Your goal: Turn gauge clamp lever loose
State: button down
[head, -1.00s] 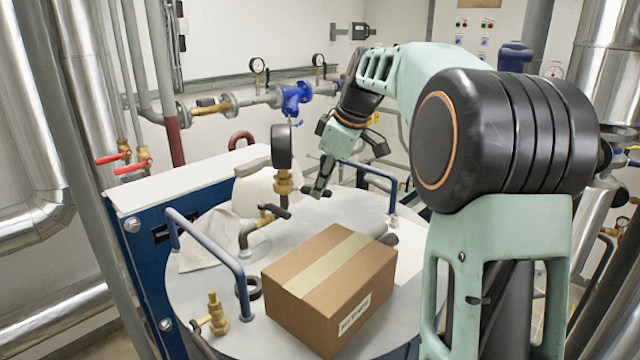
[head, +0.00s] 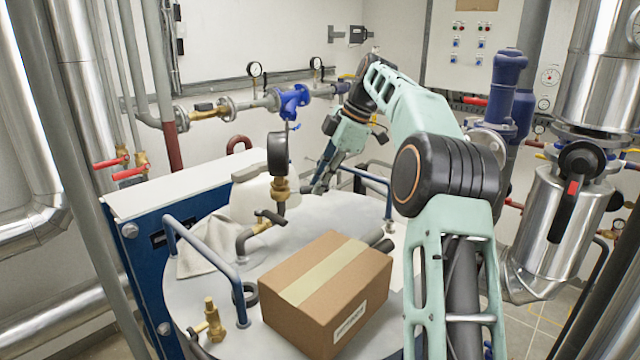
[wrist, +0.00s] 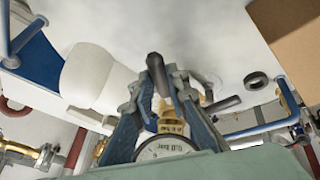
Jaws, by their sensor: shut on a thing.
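The pressure gauge (head: 278,154) stands upright on a brass fitting above a bent pipe on the grey vessel top. It shows its dark edge in the head view, and part of its white dial (wrist: 168,149) in the wrist view. My gripper (head: 318,186) is just right of the gauge stem in the head view. In the wrist view its fingers (wrist: 160,82) close around a dark, rounded bar, which looks like the clamp lever (wrist: 156,66). Its lower part is hidden by the fingers. A separate dark valve handle (head: 271,217) sits lower on the bent pipe.
A cardboard box (head: 330,290) lies on the vessel top in front. Blue rails (head: 205,250) stand at the left and behind right. A white jug (head: 250,195), a cloth (head: 207,245) and a brass valve (head: 213,318) are close by.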

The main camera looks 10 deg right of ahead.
jog(key=shift+w+r+n, duration=0.1)
jog(key=shift+w+n, duration=0.3)
jog(key=shift+w, duration=0.1)
dwell(0.4)
jog(key=c, duration=1.9)
grip_release()
jog(key=shift+v, duration=1.35)
jog(key=s+d, duration=0.1)
jog(key=d, duration=0.2)
jog(key=s+d, duration=0.2)
jog(key=d, duration=0.2)
jog(key=s+d, duration=0.1)
jog(key=d, duration=0.3)
jog(key=shift+s+d, duration=0.2)
jog(key=shift+d, duration=0.05)
